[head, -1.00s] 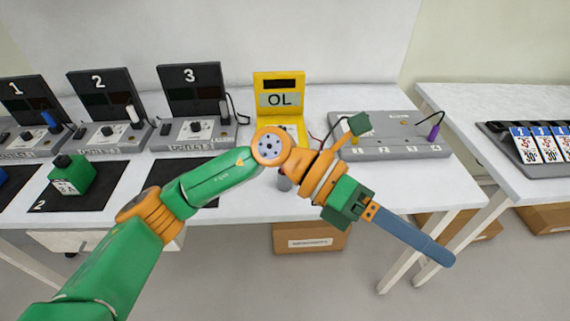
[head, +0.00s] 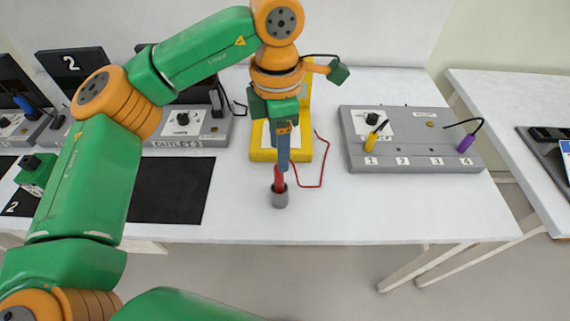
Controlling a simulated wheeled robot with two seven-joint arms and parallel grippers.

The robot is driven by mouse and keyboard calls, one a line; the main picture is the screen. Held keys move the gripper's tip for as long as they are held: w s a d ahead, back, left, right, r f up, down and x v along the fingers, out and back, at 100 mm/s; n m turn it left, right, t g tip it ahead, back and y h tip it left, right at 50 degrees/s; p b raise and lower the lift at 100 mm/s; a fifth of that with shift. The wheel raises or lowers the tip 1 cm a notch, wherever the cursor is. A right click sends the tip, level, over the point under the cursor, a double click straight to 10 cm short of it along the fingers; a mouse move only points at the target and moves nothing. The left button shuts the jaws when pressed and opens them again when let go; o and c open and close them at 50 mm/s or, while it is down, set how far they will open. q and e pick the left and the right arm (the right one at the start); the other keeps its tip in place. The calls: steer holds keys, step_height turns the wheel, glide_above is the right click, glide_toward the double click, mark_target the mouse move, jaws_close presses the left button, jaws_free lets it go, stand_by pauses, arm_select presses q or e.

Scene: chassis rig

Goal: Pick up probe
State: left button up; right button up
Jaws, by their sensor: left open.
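A red probe (head: 279,182) stands upright in a small grey cup (head: 279,198) near the table's front edge. A red cable runs beside it to the yellow meter (head: 262,153). My left gripper (head: 283,168) points down right over the probe, with its blue-grey fingers overlapping the probe's top in the head view. It is open; I cannot tell whether the fingers touch the probe. The gripper and wrist hide most of the meter. My right gripper is not in view.
A grey panel (head: 410,162) with numbered spots holds a yellow probe (head: 371,140) and a purple one (head: 466,143). Outlet boxes (head: 185,130) and a black mat (head: 170,190) lie to the left. The white table (head: 400,210) is clear right of the cup.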

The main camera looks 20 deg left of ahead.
mark_target(279, 185)
arm_select(q)
steer(key=shift+s+f+p, duration=0.35)
steer(key=shift+f+p, duration=0.05)
steer(key=shift+f, duration=0.2)
steer(key=shift+s+f+p, duration=0.35)
steer(key=shift+f+p, duration=0.05)
steer(key=shift+f, duration=0.15)
steer(key=f, duration=0.2)
steer(key=shift+w+f, duration=0.25)
steer(key=shift+f, duration=0.15)
steer(key=shift+w+f, duration=0.15)
steer(key=shift+w, duration=0.05)
steer(key=shift+s, duration=0.1)
jaws_close()
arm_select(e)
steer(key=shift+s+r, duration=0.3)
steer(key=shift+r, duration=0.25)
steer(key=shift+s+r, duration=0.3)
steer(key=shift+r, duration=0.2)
